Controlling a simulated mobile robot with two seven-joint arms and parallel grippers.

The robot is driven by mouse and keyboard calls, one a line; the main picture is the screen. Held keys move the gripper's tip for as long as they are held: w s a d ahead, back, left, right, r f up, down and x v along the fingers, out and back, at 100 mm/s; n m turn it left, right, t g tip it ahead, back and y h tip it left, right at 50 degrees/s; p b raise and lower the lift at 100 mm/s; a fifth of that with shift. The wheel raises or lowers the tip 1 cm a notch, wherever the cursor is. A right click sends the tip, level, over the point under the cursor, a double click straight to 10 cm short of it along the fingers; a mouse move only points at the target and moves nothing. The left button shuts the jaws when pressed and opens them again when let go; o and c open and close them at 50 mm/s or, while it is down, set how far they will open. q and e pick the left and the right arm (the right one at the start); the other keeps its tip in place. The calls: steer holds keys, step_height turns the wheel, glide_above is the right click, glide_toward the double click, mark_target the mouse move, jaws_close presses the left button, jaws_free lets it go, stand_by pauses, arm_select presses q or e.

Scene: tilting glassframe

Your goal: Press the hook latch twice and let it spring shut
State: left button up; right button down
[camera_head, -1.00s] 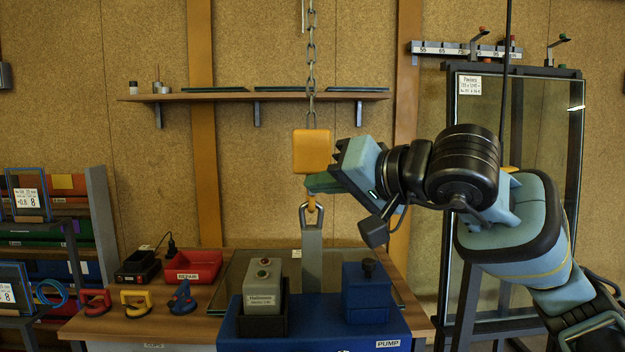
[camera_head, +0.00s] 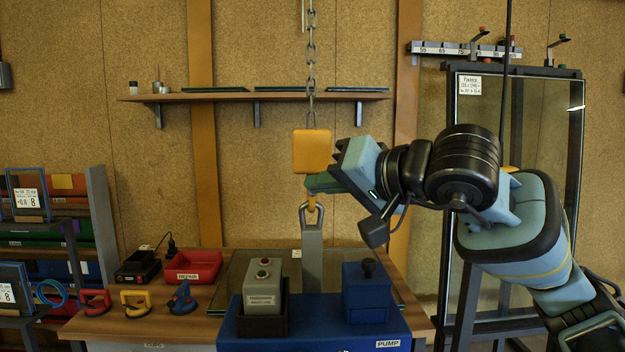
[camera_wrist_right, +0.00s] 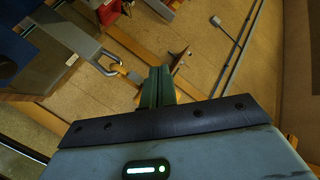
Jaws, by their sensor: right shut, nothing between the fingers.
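The yellow hook block (camera_head: 312,151) hangs on a chain (camera_head: 311,60) in the head view. Its hook (camera_head: 311,200) hangs below the block, at the shackle of a grey post (camera_head: 312,255). The latch itself is too small to make out. My right gripper (camera_head: 318,184) is shut and empty, with its green fingertips beside the hook's upper part, just under the block. I cannot tell whether they touch it. In the right wrist view the shut fingers (camera_wrist_right: 157,88) point toward the hook (camera_wrist_right: 130,74) and the shackle (camera_wrist_right: 108,62). My left gripper is not in view.
A blue pump unit (camera_head: 368,290) and a grey button box (camera_head: 263,285) stand in front of the post. A red bin (camera_head: 193,266) and several suction cups are on the bench at left. A framed glass pane (camera_head: 550,170) stands at right behind my arm.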

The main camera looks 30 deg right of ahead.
stand_by(0.4)
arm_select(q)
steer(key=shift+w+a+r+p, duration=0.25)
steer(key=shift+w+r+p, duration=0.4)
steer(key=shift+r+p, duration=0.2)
arm_select(e)
steer(key=s+m, duration=0.1)
steer(key=m, duration=1.1)
steer(key=s+a+m, duration=0.1)
steer(key=m, duration=1.1)
steer(key=s+a+m, duration=0.1)
steer(key=m, duration=1.1)
steer(key=shift+s+r, duration=0.2)
steer(key=shift+r, duration=0.05)
